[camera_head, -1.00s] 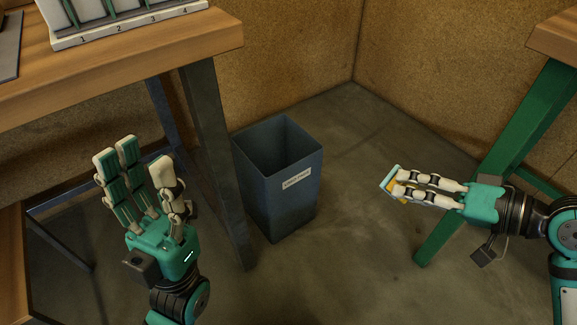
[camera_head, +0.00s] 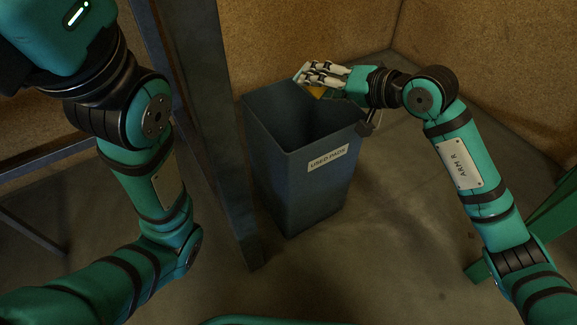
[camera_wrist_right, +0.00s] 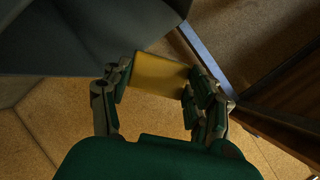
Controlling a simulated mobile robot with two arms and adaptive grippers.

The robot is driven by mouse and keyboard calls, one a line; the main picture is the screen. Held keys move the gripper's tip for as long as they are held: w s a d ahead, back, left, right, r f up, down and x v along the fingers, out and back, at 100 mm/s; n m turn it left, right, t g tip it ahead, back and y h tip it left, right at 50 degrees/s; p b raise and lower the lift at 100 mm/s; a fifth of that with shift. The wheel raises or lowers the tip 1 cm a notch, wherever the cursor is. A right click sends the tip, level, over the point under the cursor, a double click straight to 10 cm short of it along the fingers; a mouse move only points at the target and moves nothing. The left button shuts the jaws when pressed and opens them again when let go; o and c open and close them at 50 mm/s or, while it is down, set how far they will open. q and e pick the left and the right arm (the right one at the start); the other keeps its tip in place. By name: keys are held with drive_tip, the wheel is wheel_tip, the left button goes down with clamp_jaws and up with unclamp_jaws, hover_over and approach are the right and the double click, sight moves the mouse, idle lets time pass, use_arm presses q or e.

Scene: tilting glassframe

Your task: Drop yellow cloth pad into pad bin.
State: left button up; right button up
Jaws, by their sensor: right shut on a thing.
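The yellow cloth pad (camera_wrist_right: 160,76) shows flat-sided between my right fingers in the right wrist view. In the head view only a small yellow part of it (camera_head: 317,91) shows below the fingers. My right gripper (camera_head: 303,76) is shut on it, at the far rim of the pad bin in the picture. The pad bin (camera_head: 290,180) is a dark blue, open-topped square bin labelled USED PADS, standing upright on the floor. Its bottom inside is dark. The base of my left gripper (camera_head: 65,35) shows at the top left; its fingers are out of frame.
A dark metal table leg (camera_head: 215,130) stands close to the left of the bin. A green leg (camera_head: 550,225) is at the right edge. Brown board walls (camera_head: 300,35) meet in a corner behind. The concrete floor (camera_head: 390,240) in front of and right of the bin is clear.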

wheel_tip(320, 180, down, 6)
drive_tip(key=b, duration=0.3)
drive_tip(key=shift+a, duration=0.15)
drive_tip(key=shift+w, duration=0.1)
drive_tip(key=o, duration=1.1)
wheel_tip(320, 180, up, 10)
